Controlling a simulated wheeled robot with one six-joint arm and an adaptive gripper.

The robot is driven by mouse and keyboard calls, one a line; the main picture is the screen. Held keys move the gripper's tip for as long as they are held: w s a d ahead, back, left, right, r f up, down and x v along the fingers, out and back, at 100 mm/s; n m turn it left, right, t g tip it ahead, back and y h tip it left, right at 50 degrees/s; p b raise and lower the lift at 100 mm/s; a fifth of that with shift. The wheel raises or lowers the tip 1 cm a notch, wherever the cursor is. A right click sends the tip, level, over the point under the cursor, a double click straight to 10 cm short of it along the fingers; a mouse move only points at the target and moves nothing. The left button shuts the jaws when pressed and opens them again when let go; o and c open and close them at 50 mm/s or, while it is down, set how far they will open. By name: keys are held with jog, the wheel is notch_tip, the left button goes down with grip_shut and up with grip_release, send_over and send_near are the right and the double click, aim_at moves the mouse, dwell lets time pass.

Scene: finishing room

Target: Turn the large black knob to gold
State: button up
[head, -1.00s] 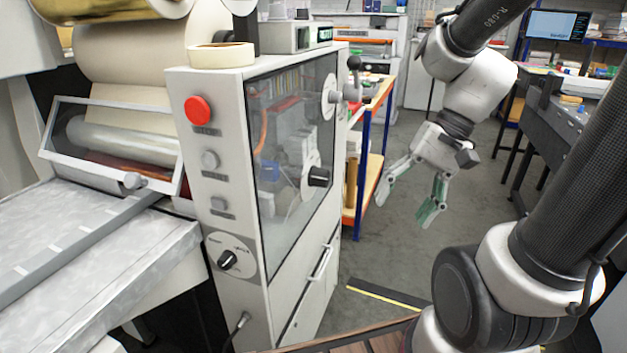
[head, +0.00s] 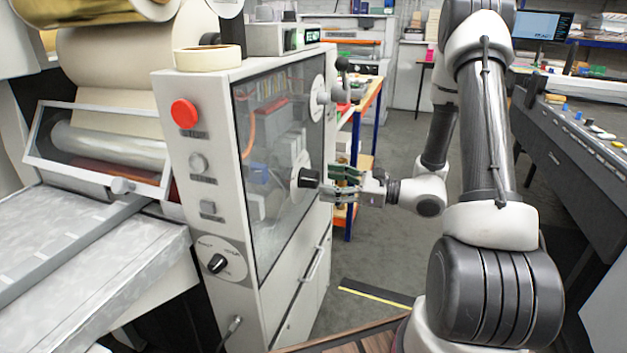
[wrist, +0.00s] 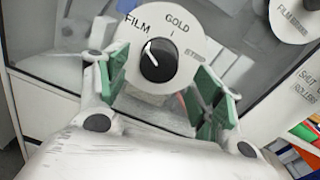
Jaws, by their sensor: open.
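The large black knob (head: 309,178) stands out from a round white dial on the clear side panel of the grey machine. In the wrist view the knob (wrist: 158,60) sits on its dial (wrist: 190,24), with FILM at upper left, GOLD at top and a third, blurred label at right. Its white pointer line leans up and left, toward FILM. My gripper (head: 338,178) faces the knob from the right in the head view. In the wrist view my gripper (wrist: 162,76) is open, with a green-padded finger on each side of the knob.
A smaller black knob (head: 218,263) and a red button (head: 185,113) are on the machine's front. A lever (head: 340,92) juts out above the large knob, and a door handle (head: 316,263) is below. A shelf cart (head: 368,105) stands behind; grey floor is clear at right.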

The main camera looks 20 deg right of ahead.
aim_at(317, 180)
jog(key=x, duration=0.5)
jog(key=c, duration=1)
